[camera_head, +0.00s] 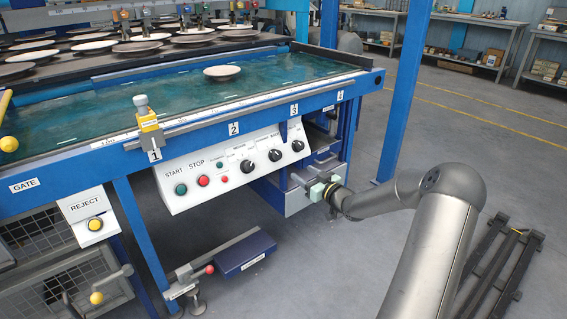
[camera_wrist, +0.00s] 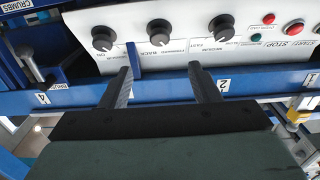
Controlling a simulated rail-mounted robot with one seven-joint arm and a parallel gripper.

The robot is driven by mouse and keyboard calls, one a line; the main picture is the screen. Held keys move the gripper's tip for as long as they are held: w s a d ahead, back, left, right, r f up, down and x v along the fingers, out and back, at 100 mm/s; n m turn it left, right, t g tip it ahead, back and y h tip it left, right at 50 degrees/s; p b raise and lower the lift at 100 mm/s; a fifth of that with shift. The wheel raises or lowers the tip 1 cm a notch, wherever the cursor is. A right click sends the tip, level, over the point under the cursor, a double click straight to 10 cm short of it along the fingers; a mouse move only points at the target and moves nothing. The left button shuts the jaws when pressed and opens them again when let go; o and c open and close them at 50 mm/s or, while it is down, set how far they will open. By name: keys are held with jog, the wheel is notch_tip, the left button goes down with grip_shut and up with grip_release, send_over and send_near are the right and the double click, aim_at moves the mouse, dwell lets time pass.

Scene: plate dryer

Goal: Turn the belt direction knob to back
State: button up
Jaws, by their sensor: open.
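The belt direction knob is the middle black knob (camera_wrist: 159,31), with labels reading BACK and FORWARD beside it in the wrist view. It also shows on the sloped white panel (camera_head: 222,187) in the head view (camera_head: 275,155). Its pointer is too small to read surely. My gripper (camera_wrist: 158,72) is open and empty, its two dark fingers apart and pointing at the panel. In the wrist view the middle knob lies beyond the gap between the fingertips, not between them.
Black knobs flank the middle one: a speed knob (camera_wrist: 222,27) and another knob (camera_wrist: 102,38). Red and green buttons (camera_head: 203,181) sit farther along the panel. The blue table rail (camera_head: 260,115) overhangs the panel. A blue pedal box (camera_head: 245,254) stands on the floor below.

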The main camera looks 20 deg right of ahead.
aim_at(279, 157)
jog(key=b+x, duration=0.3)
jog(key=x, duration=1)
jog(key=c, duration=1)
